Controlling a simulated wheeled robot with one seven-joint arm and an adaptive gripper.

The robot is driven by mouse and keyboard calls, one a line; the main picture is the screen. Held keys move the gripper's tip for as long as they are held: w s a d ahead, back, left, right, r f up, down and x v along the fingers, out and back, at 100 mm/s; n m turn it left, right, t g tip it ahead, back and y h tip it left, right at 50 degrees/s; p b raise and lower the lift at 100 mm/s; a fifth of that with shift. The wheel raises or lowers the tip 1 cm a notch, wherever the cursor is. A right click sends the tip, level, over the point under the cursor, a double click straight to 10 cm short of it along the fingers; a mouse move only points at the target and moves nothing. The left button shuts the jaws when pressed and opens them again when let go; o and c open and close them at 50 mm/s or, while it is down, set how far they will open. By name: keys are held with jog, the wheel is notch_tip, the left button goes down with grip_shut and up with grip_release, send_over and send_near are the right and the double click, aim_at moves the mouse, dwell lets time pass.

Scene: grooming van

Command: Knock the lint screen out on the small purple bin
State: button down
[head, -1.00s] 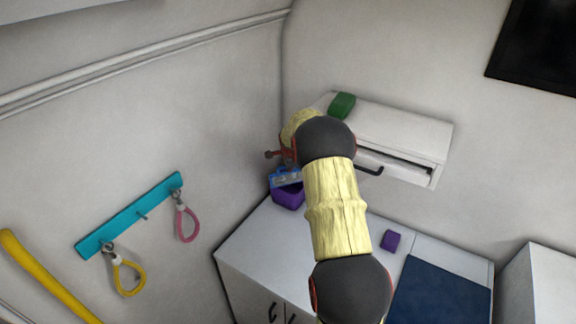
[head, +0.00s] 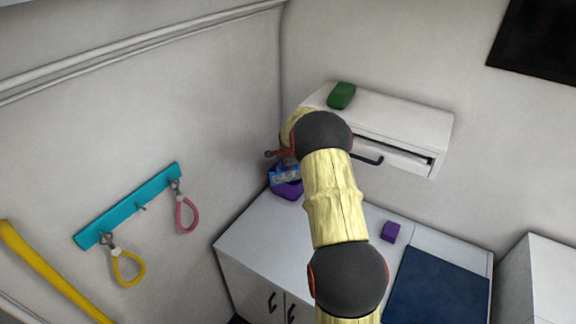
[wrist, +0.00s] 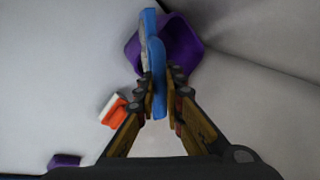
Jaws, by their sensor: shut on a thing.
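The lint screen (wrist: 155,62) is a blue-framed panel, seen edge-on in the wrist view. My gripper (wrist: 160,92) is shut on its near end. The screen's far part overlaps the small purple bin (wrist: 185,48) in that view; I cannot tell whether they touch. In the head view the screen (head: 284,176) shows its pale face in a blue frame at the rim of the purple bin (head: 289,191), in the counter's back left corner. My gripper is mostly hidden behind my arm there.
An orange and white object (wrist: 114,110) lies beside the bin. A purple block (head: 390,231) and a dark blue mat (head: 440,288) are on the counter (head: 262,235). A white wall unit (head: 400,118) with a green object (head: 341,95) hangs above. Loops hang on a teal rack (head: 130,205).

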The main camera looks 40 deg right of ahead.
jog(key=shift+f+b, duration=0.55)
jog(key=shift+f, duration=0.05)
dwell(0.5)
jog(key=shift+f+b, duration=0.1)
jog(key=shift+b, duration=0.3)
dwell(1.6)
jog(key=shift+r, duration=0.8)
jog(key=shift+f+b, duration=0.8)
jog(key=shift+b, duration=0.2)
dwell(2.1)
jog(key=shift+r, duration=0.1)
